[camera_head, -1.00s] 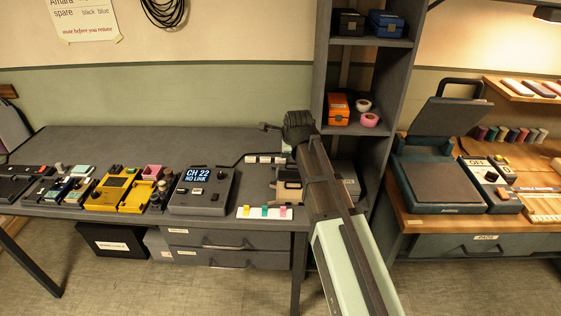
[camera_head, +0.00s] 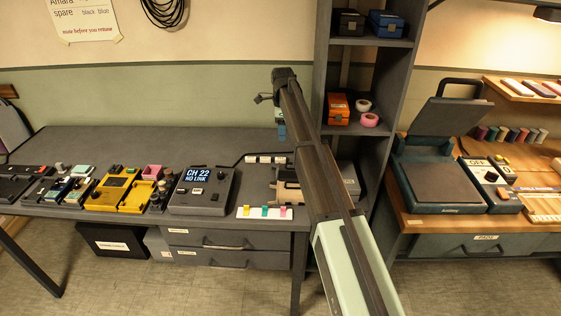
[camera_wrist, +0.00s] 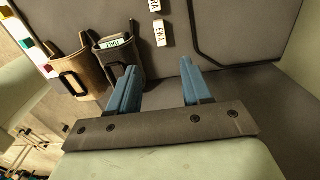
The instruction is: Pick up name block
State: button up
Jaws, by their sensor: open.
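Small white name blocks (camera_head: 265,158) sit in a short row on the back of the grey table. In the wrist view one white block (camera_wrist: 160,33) reads "EWA", and another (camera_wrist: 155,5) is cut off by the top edge, its lettering ending in "RA". My gripper (camera_wrist: 159,66) is open and empty, its two blue fingers spread. The EWA block lies beyond the fingertips, roughly in line with the gap between them and apart from them. In the head view only a blue finger (camera_head: 281,132) shows below my arm's end, above the table.
Two pouch-like holders (camera_wrist: 122,62) (camera_wrist: 80,75) stand left of my fingers; one has a green-lettered label. A white strip with coloured tabs (camera_head: 264,212) lies at the table's front edge. A CH 22 box (camera_head: 202,190) stands left. A tall shelf (camera_head: 322,80) rises at the right.

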send_over(280, 158)
jog(key=f, duration=0.7)
jog(key=shift+s+d, duration=0.15)
jog(key=shift+d, duration=0.25)
jog(key=shift+a+f, duration=0.15)
jog(key=shift+f, duration=1.15)
jog(key=shift+a+f, duration=0.15)
jog(key=shift+f, duration=1.1)
grip_shut()
